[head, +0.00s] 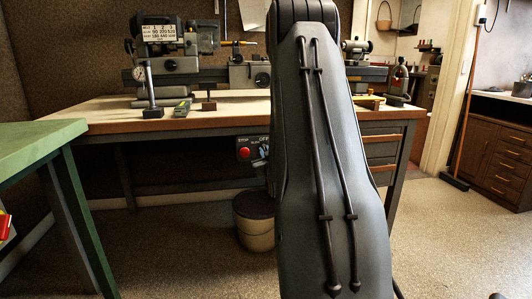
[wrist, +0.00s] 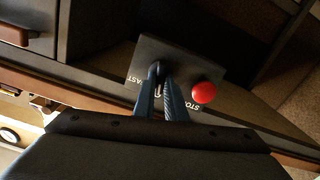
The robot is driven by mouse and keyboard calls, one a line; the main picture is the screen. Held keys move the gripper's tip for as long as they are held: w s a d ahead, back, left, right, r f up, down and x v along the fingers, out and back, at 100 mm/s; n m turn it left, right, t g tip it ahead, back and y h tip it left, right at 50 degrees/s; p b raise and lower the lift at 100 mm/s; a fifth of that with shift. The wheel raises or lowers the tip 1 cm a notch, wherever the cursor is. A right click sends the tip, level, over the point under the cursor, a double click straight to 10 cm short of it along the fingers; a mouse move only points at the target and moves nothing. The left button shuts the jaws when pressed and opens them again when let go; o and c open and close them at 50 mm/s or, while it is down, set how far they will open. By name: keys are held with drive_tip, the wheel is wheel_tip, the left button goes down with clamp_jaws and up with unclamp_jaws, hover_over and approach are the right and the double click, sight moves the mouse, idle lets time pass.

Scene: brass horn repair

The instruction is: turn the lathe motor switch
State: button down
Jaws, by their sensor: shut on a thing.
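The lathe motor switch shows in the wrist view as a dark panel (wrist: 185,58) with a red stop button (wrist: 204,93) and white lettering. My gripper (wrist: 161,86) is at the panel, its two blue fingers shut on the dark switch knob (wrist: 155,71). The fingers partly cover the knob and lettering, so its exact setting cannot be read. In the head view, the switch panel (head: 243,143) hangs under the bench's front edge, with its right side hidden by my arm. The lathe (head: 180,66) stands on the bench above, partly hidden.
The wooden-topped bench (head: 110,112) spans the middle. A lidded bin (head: 254,232) stands on the floor below the switch. A green table (head: 35,145) is close at the left. Bench drawers (head: 381,150) are right of my arm. Floor at the right is open.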

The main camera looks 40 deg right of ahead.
drive_tip(key=n, duration=0.4)
drive_tip(key=shift+a+n, duration=0.1)
drive_tip(key=shift+n, duration=0.3)
drive_tip(key=shift+w+f+n, duration=0.1)
drive_tip(key=shift+n, duration=0.2)
drive_tip(key=c, duration=1.8)
unclamp_jaws()
drive_tip(key=p+v, duration=0.1)
drive_tip(key=v, duration=0.7)
